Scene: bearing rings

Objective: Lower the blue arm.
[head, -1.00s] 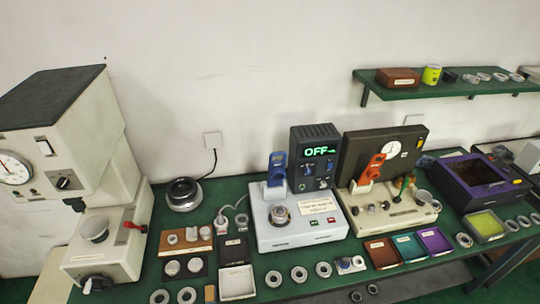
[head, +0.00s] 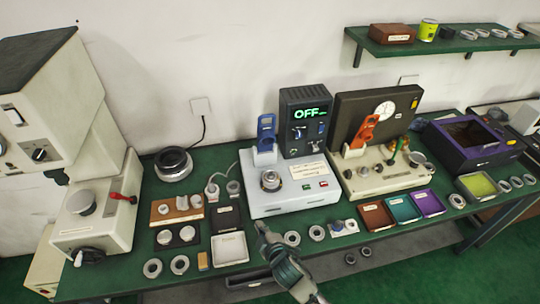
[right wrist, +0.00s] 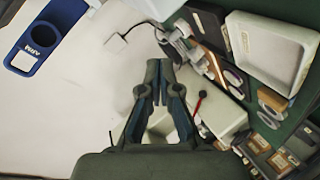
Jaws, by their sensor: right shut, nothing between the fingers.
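The blue arm (head: 267,134) stands raised at the back of a white device (head: 290,203), left of a black box (head: 306,120) whose green display reads OFF. A round metal seat (head: 270,180) is on the device's top, in front of the blue arm. My right gripper (head: 262,229) is in front of the device, low in the head view, with its fingers shut and empty. In the right wrist view my right gripper (right wrist: 159,72) shows its fingers together. A blue part with a white label (right wrist: 42,38) is at the upper left there, apart from the fingers. My left gripper is not in view.
A dark tester with an orange arm (head: 365,130) stands right of the device. A white tray (head: 230,249) and several rings lie along the table's front. A white press (head: 98,215) stands at the left. A shelf (head: 440,44) hangs at the upper right.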

